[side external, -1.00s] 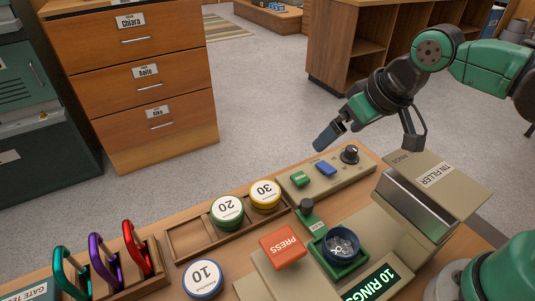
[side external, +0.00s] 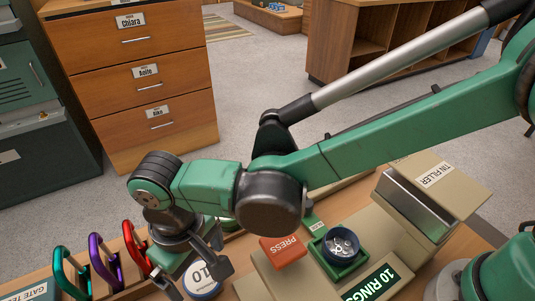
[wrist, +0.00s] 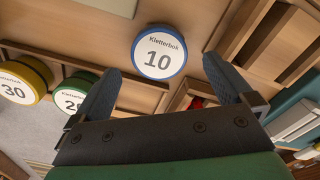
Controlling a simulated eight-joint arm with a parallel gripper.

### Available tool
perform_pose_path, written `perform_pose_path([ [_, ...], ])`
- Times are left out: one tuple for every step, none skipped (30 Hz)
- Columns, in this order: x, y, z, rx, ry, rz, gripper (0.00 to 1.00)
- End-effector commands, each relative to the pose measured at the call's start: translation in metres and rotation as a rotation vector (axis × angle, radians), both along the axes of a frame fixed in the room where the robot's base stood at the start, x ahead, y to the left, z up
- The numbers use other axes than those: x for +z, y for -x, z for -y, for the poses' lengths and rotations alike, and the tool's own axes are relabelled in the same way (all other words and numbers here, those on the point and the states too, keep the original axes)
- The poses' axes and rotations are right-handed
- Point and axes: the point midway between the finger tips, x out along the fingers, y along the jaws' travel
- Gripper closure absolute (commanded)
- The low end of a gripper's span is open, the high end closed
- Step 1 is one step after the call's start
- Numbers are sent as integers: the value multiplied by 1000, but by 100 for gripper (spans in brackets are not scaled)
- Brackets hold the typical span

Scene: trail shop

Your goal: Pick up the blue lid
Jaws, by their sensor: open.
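The blue lid, white on top with a blue rim and the number 10, lies flat on the wooden counter; in the side view it (side external: 207,286) is partly hidden by my gripper. In the wrist view the blue lid (wrist: 158,51) shows whole, just beyond and between my fingertips. My gripper (wrist: 161,70) is open and empty, its two fingers spread wider than the lid. In the side view my gripper (side external: 190,262) hangs over the lid, pointing down. I cannot tell the exact height gap.
The yellow 30 lid (wrist: 22,80) and green 20 lid (wrist: 75,93) sit in a wooden tray. Coloured carabiners (side external: 98,262) stand in a rack left of my gripper. A red PRESS button (side external: 284,250) and a blue tin of rings (side external: 340,244) are at the right.

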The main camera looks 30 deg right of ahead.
Motion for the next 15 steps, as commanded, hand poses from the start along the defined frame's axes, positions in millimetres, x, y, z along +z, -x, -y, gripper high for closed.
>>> perform_pose_path([
  [-8, 0, 0, 0, 0, 0, 0],
  [-12, -1, 0, 0, -1, 1, 0],
  [-16, -1, 0, -1, 0, 1, 0],
  [-19, -1, 0, -1, 0, 1, 0],
  [-22, -1, 0, -1, 0, 1, 0],
  [-24, -1, 0, -1, 0, 1, 0],
  [-26, -1, 0, -1, -1, 0, 0],
  [-27, -1, 0, -1, 0, 1, 0],
  [-27, -1, 0, -1, -1, 0, 0],
  [-28, -1, 0, -1, -2, 1, 0],
  [-28, -1, 0, -1, -2, 1, 0],
  [-28, -1, 0, -1, -2, 1, 0],
  [-28, -1, 0, -1, -2, 1, 0],
  [-27, -1, 0, -1, -2, 1, 0],
  [-27, -1, 0, -1, -2, 1, 0],
])
